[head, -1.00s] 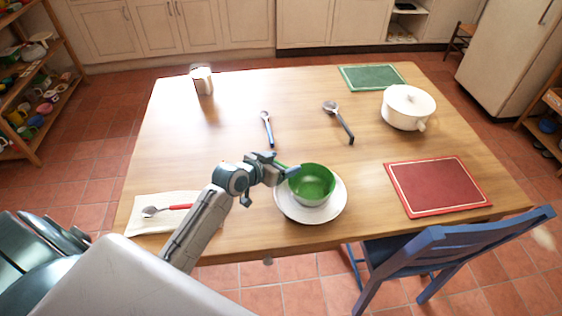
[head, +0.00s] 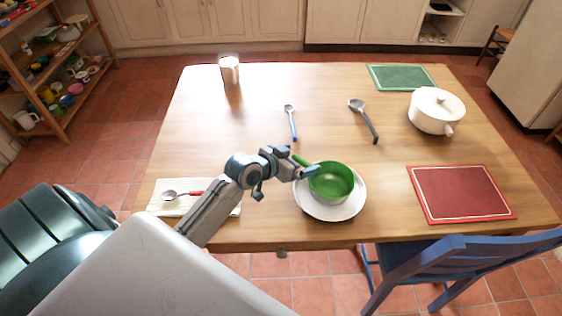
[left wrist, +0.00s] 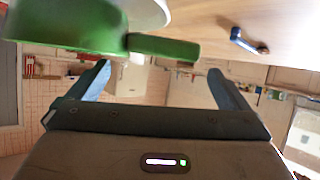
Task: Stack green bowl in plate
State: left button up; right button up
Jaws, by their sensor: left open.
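The green bowl (head: 332,184), with a short green handle (head: 300,160), sits upright on the white plate (head: 303,206) near the table's front edge. My left gripper (head: 308,173) is just left of the bowl, by the handle. In the left wrist view the two fingers (left wrist: 160,85) are spread with nothing between them. The green handle (left wrist: 165,47) shows there above and beyond the fingers, with part of the bowl (left wrist: 65,30) at the upper left and the plate's rim (left wrist: 150,12) at the top. My right gripper is not in view.
A white lidded pot (head: 437,112), red mat (head: 462,193) and green mat (head: 402,77) are on the right. A cloth with a spoon (head: 182,194) is at left. A blue chair (head: 450,265) stands in front.

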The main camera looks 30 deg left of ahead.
pick_arm(q)
jog(key=v, duration=0.9)
jog(key=shift+s, duration=0.25)
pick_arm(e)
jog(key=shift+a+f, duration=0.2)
pick_arm(q)
jog(key=shift+a+r, duration=0.1)
jog(key=shift+r, duration=0.05)
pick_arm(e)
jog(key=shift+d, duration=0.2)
